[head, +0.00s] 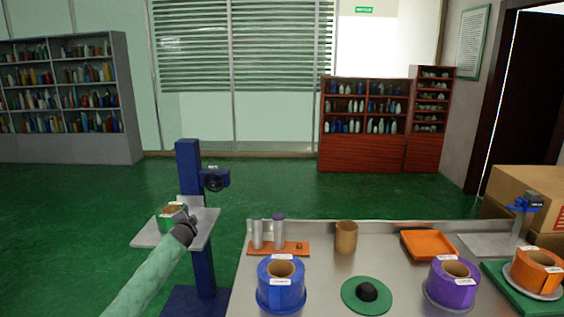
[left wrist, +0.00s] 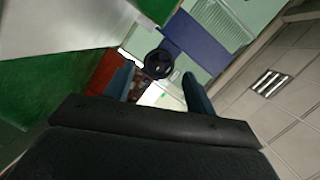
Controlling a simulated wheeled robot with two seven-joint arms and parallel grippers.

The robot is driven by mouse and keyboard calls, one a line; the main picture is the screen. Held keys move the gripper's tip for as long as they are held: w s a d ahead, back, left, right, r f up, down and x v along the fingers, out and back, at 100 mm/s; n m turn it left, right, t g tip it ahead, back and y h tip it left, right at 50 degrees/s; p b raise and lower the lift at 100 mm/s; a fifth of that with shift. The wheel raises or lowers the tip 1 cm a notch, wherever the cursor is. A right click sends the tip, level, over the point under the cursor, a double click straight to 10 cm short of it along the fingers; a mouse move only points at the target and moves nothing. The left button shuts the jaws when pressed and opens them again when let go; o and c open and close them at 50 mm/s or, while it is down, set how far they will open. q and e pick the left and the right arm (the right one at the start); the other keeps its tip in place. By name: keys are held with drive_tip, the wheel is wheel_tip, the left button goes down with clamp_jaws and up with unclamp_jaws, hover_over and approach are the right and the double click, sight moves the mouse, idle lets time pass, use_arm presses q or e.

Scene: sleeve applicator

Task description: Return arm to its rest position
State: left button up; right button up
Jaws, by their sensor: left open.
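My left arm reaches in from the lower left in the head view. Its gripper (head: 184,216) is at the front of the grey plate of a blue stand (head: 188,158), close beside a green roll with a brown core (head: 169,220). From the head view I cannot tell if they touch. In the left wrist view the two fingers (left wrist: 158,88) stand apart with nothing held between them. A dark round part (left wrist: 158,64), apparently the stand's head, shows beyond them. It also shows in the head view (head: 215,179). My right gripper is not in view.
A metal table (head: 330,290) to the right holds a blue roll (head: 281,292), a purple roll (head: 451,288), an orange roll (head: 537,275), a green disc (head: 352,296), an orange tray (head: 428,246) and a brown cup (head: 346,238). Floor left of the stand is clear.

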use_arm(q)
drive_tip(key=s+d+r+n+g+y, duration=0.15)
drive_tip(key=s+d+r+n, duration=0.35)
drive_tip(key=r, duration=0.5)
drive_tip(key=s+d+f+n+g+h, duration=0.1)
drive_tip(key=s+d, duration=0.3)
drive_tip(key=s, duration=0.3)
drive_tip(key=s+d+n+g+h, duration=0.1)
drive_tip(key=s+d+g, duration=0.1)
drive_tip(key=s+d, duration=0.4)
drive_tip(key=s+d+f+g+h, duration=0.1)
drive_tip(key=s+d+f+g, duration=0.2)
drive_tip(key=s+f, duration=0.7)
drive_tip(key=s+d+f+n+g+h, duration=0.1)
drive_tip(key=s+f, duration=0.9)
drive_tip(key=s, duration=2)
drive_tip(key=s+d+f+n+g+h, duration=0.1)
drive_tip(key=s+d+f+g, duration=0.3)
drive_tip(key=s+f, duration=0.6)
drive_tip(key=s+g+h, duration=0.1)
drive_tip(key=s, duration=0.9)
drive_tip(key=shift+d+p, duration=0.35)
drive_tip(key=shift+d, duration=0.05)
